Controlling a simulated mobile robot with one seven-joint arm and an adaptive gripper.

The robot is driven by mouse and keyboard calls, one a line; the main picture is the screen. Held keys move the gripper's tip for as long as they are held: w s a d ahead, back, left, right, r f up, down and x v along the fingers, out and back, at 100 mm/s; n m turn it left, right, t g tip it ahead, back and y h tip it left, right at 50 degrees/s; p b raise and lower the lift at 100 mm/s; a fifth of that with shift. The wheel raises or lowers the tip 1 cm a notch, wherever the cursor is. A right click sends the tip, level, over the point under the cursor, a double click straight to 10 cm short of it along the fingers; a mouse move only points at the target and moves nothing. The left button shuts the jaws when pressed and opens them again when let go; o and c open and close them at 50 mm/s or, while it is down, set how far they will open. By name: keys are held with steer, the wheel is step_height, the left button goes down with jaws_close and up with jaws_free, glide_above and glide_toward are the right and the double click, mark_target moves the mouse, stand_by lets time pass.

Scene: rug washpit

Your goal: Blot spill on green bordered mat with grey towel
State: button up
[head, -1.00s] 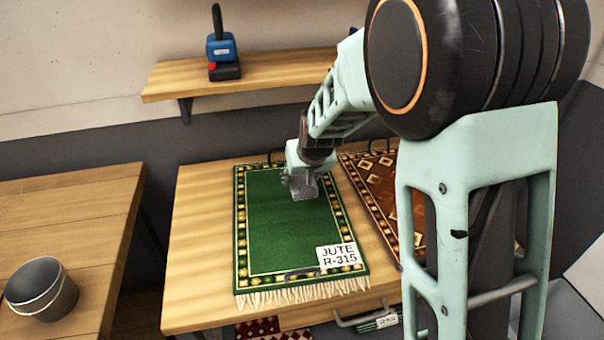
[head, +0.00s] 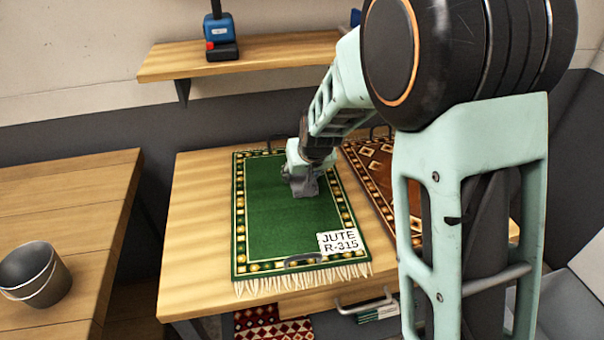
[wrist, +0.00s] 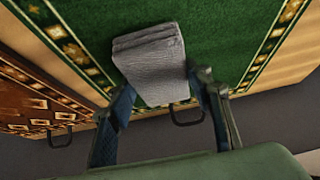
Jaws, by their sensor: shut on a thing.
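The green bordered mat (head: 285,232) lies flat on the wooden table, with a white label reading "JUTE R-315" and a fringe at its near edge. My gripper (head: 302,186) is over the upper right part of the green field. In the wrist view, the folded grey towel (wrist: 152,65) is between the fingers of my gripper (wrist: 165,95), which is shut on it. The towel is at the mat's surface or just above it; I cannot tell if it touches. The mat also shows in the wrist view (wrist: 215,40). No spill is visible; the towel and gripper hide part of the mat.
A brown patterned mat (head: 378,185) lies to the right of the green one. A grey bucket (head: 36,272) stands on the left table (head: 75,200). A wall shelf (head: 270,56) holds a blue tool (head: 220,32). Bare table (head: 200,225) shows left of the mat.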

steer(key=shift+s+f+b, duration=0.1)
steer(key=shift+f+b, duration=0.5)
steer(key=shift+f, duration=0.1)
stand_by(1.8)
step_height(320, 180, up, 7)
steer(key=p, duration=0.5)
steer(key=shift+r, duration=0.1)
stand_by(0.3)
